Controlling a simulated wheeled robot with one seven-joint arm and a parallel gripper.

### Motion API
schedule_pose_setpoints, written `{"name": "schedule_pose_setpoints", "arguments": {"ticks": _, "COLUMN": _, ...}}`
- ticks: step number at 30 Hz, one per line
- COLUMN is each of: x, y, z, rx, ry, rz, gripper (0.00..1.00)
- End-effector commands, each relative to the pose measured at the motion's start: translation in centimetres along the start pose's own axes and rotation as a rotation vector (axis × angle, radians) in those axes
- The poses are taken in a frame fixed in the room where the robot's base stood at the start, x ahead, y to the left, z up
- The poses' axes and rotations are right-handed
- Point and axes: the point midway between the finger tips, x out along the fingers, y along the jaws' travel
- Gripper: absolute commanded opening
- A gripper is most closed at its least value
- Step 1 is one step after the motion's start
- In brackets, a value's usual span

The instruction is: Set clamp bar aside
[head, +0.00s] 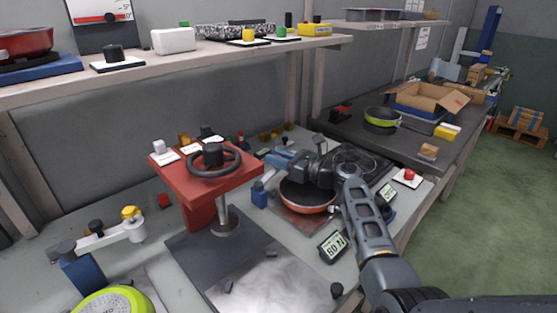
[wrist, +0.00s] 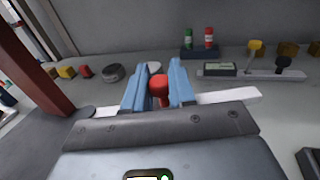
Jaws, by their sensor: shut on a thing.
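The clamp bar (wrist: 228,97) is a pale flat bar with a dark rounded left end and a red knob (wrist: 160,88). It lies across the wrist view, partly hidden behind my gripper's body. My gripper (wrist: 158,92) has its blue fingers on either side of the red knob, shut on it. In the head view my gripper (head: 281,160) reaches left over the workbench, above and behind an orange pan (head: 307,196). The bar cannot be made out clearly in the head view. Whether it touches anything below is hidden.
A red press with a black handwheel (head: 213,159) stands just left of my gripper. Another arm with a yellow knob (head: 131,213) is at the far left. Small blocks and bottles (wrist: 198,45) line the back wall. A display (head: 332,247) lies in front of the pan.

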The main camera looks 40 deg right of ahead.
Motion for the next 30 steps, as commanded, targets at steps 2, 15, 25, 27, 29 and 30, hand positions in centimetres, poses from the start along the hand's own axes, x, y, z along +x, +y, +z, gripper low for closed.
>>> {"name": "schedule_pose_setpoints", "arguments": {"ticks": 2, "x": 0.2, "y": -0.1, "z": 0.9, "rx": -0.007, "ry": -0.013, "rz": -0.001, "gripper": 0.00}}
{"name": "schedule_pose_setpoints", "arguments": {"ticks": 15, "x": 0.1, "y": -0.1, "z": 0.5, "rx": -0.004, "ry": -0.007, "rz": -0.002, "gripper": 0.47}}
{"name": "schedule_pose_setpoints", "arguments": {"ticks": 25, "x": -1.9, "y": -0.1, "z": 0.2, "rx": -0.003, "ry": -0.004, "rz": -0.003, "gripper": 0.47}}
{"name": "schedule_pose_setpoints", "arguments": {"ticks": 27, "x": -3.1, "y": -0.1, "z": 0.2, "rx": -0.004, "ry": -0.004, "rz": -0.004, "gripper": 0.47}}
{"name": "schedule_pose_setpoints", "arguments": {"ticks": 29, "x": -4.2, "y": -0.1, "z": 0.2, "rx": -0.004, "ry": -0.005, "rz": -0.004, "gripper": 0.47}}
{"name": "schedule_pose_setpoints", "arguments": {"ticks": 30, "x": -4.8, "y": -0.1, "z": 0.3, "rx": -0.004, "ry": -0.005, "rz": -0.004, "gripper": 0.47}}
